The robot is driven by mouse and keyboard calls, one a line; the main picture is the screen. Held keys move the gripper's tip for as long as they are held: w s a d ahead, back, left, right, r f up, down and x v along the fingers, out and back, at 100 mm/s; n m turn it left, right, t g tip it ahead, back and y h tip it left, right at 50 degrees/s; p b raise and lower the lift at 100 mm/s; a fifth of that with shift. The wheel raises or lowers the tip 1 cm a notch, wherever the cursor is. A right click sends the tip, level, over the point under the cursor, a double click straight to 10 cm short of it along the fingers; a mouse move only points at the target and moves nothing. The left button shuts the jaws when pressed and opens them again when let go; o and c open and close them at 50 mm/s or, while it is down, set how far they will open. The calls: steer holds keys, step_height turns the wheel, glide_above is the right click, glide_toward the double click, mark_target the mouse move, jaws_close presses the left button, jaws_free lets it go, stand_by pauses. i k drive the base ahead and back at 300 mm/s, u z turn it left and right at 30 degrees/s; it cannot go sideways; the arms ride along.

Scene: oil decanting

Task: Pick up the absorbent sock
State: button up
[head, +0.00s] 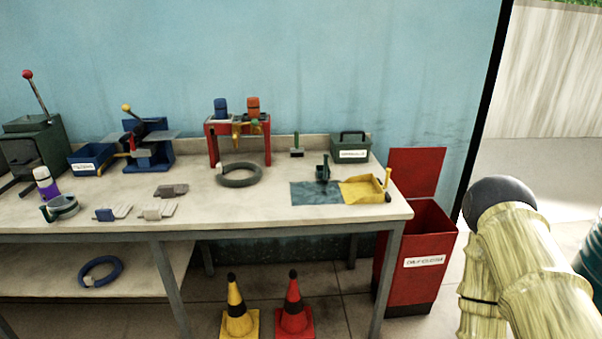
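A dark grey ring-shaped coil (240,181) with a pale tag lies flat on the bench, in front of the red stand; it looks like an absorbent sock. A similar blue coil (101,278) with a pale tag lies on the lower shelf at the left. I cannot tell for sure which of the two is the task's sock. My arm shows at the right edge of the view, well apart from both coils. My gripper is not in view.
The bench (230,205) holds a red stand (212,146) with two bottles, a green box (351,152), a yellow tray (362,191) and several small tools.

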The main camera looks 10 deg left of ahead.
mark_target(221, 171)
steer(key=z, duration=0.95)
steer(key=i, duration=1.25)
steer(key=u, duration=1.9)
